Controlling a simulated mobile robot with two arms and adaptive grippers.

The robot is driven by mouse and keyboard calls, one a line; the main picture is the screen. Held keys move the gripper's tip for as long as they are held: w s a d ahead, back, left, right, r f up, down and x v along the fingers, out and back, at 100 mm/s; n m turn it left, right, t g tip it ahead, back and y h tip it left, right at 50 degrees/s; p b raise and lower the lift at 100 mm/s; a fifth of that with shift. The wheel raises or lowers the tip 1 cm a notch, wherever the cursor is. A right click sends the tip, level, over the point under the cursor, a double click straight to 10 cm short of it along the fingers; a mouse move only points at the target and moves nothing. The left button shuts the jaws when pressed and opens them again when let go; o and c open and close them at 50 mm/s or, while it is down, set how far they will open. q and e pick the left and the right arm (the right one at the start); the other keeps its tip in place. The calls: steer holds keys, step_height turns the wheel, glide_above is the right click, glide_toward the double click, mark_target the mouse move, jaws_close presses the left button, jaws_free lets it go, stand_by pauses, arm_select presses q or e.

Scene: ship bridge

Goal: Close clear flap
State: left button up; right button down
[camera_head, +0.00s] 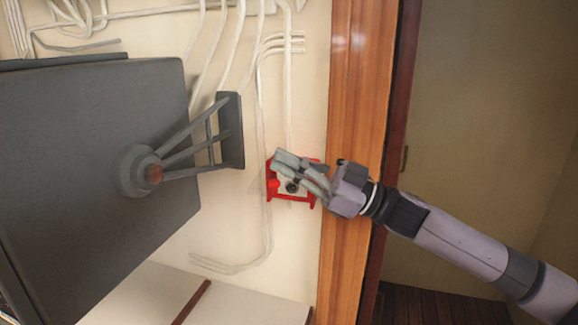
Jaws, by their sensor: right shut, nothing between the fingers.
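A small red box (304,198) with a dark round knob or button (292,187) is mounted on the cream wall. A faint see-through shape (257,184) at the box's left side looks like the clear flap, standing out from the box; its outline is hard to make out. My right gripper (283,160) reaches in from the right. Its fingers are shut and empty, and they lie across the upper part of the red box in the picture, hiding some of it. I cannot tell if they touch the box or the flap. My left gripper is not in view.
A large dark grey panel (80,150) with a bracket (230,130) fills the left, close to the red box. White pipes (262,110) run along the wall. A wooden post (352,270) stands right of the box, behind my right wrist. Beyond it is an open-looking recess (480,100).

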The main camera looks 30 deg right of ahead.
mark_target(289, 196)
steer(key=shift+w+d+f+p, duration=0.15)
steer(key=shift+d+f, duration=0.05)
steer(key=shift+f, duration=0.5)
steer(key=shift+w+d+f+p, duration=0.15)
steer(key=shift+f, duration=0.55)
steer(key=shift+f, duration=0.1)
